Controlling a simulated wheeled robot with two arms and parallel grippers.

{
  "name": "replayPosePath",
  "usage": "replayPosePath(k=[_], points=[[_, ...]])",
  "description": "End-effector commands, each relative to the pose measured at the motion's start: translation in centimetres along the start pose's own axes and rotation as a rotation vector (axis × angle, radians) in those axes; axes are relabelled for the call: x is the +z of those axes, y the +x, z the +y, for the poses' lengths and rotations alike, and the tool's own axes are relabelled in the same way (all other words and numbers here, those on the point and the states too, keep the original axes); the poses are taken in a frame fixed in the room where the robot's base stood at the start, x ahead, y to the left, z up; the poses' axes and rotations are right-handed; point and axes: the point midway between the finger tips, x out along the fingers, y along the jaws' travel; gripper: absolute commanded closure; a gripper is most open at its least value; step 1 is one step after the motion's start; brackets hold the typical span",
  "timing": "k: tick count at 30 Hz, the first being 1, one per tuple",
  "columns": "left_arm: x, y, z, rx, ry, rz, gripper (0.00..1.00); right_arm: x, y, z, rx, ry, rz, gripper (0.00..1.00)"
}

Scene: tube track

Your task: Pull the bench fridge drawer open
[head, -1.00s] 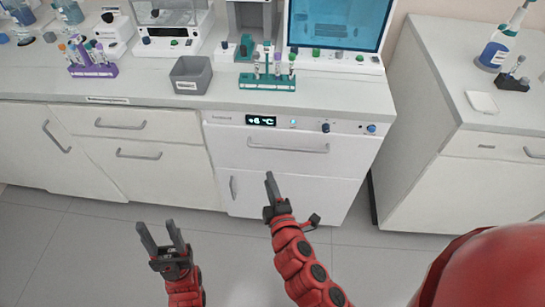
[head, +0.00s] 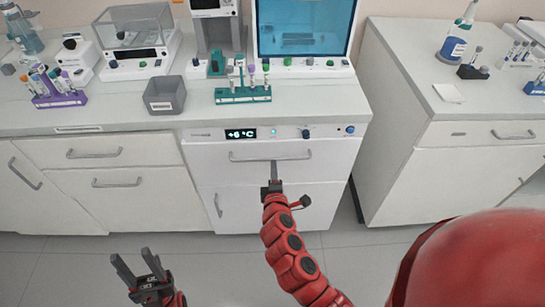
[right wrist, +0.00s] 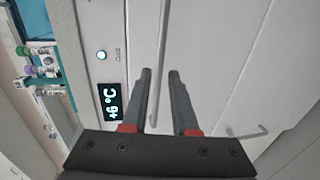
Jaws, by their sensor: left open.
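The bench fridge drawer (head: 205,153) is a white front under a panel reading +6 °C, and it looks shut. Its grey bar handle (head: 270,156) runs across the front; in the right wrist view the handle (right wrist: 161,50) shows upright between the fingers. My right gripper (head: 273,163) has its fingertips at the middle of the handle. In the right wrist view its fingers (right wrist: 159,74) are apart, one on each side of the bar, with no clear contact. My left gripper (head: 131,254) is open and empty, low at the left, away from the cabinets.
The counter above holds a green tube rack (head: 243,95), a grey bin (head: 164,96) and a screen (head: 305,28). A lower door handle (head: 218,205) is below the drawer. Another cabinet (head: 440,175) stands to the right. The floor in front is clear.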

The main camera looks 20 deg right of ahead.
Motion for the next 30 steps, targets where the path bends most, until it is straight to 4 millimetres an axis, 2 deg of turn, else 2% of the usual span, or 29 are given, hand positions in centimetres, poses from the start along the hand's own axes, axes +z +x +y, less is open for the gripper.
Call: replayPosePath(k=[3,9,14,22,27,30], points=[[-0.1,0.4,0.0,0.000,0.000,0.000,0.50,0.0,2.3,0.2,0.001,0.002,-0.003,0.73],[-0.1,0.5,0.0,0.000,0.000,0.000,0.50,-0.1,4.7,0.1,0.002,0.002,0.000,0.73],[-0.1,0.5,0.0,0.000,0.000,0.000,0.50,-0.1,5.4,0.1,0.002,0.002,0.001,0.73],[-0.1,0.5,0.0,0.000,0.000,0.000,0.50,-0.1,5.5,0.1,0.002,0.001,0.002,0.73],[-0.1,0.5,0.0,0.000,0.000,0.000,0.50,-0.1,5.5,0.1,0.002,0.002,0.002,1.00],[-0.1,0.5,0.0,0.000,0.000,0.000,0.50,-0.1,5.5,0.0,0.001,0.001,0.002,1.00]])
